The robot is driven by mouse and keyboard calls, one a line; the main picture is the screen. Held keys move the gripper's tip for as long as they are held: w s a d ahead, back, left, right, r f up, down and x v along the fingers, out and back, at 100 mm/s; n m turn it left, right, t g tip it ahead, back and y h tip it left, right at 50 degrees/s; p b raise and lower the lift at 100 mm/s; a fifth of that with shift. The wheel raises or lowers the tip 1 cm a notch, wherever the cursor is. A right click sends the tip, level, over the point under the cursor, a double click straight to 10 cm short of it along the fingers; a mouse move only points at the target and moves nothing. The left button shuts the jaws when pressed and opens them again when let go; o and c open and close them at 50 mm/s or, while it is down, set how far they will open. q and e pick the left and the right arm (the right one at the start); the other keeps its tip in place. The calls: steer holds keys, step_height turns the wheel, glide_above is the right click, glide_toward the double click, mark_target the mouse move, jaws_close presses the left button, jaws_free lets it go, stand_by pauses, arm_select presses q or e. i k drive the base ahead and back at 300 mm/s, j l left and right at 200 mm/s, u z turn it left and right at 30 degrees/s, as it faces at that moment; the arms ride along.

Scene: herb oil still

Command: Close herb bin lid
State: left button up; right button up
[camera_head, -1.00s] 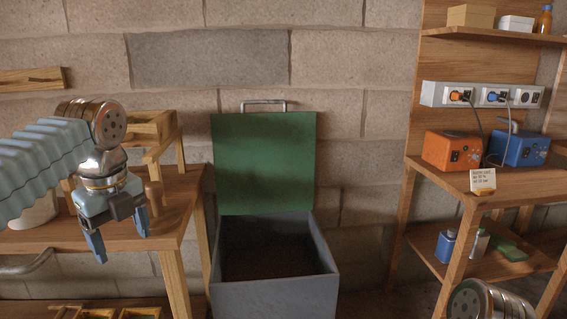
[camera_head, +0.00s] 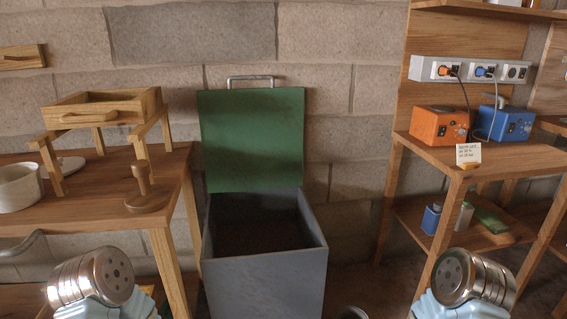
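The herb bin (camera_head: 264,284) is a grey open box standing on the floor against the block wall. Its green lid (camera_head: 252,138) stands upright and open at the back, with a metal bar handle (camera_head: 250,79) on its top edge. The inside of the bin looks dark brown. Parts of both my arms show at the bottom of the view, one on each side of the bin and apart from it. Neither of my grippers is in view.
A wooden table (camera_head: 110,214) stands left of the bin, with a wooden drawer frame (camera_head: 104,106), a wooden stamp-like piece (camera_head: 146,192) and a white pot (camera_head: 19,186). A wooden shelf unit (camera_head: 455,163) stands right, holding orange (camera_head: 438,126) and blue (camera_head: 506,124) boxes.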

mark_target(253, 139)
steer(key=i+l, duration=0.25)
steer(key=l, duration=0.2)
steer(key=i+l+z, duration=0.15)
steer(key=l, duration=0.3)
steer(key=i+l, duration=0.35)
steer(key=l+z, duration=0.05)
steer(key=l, duration=0.05)
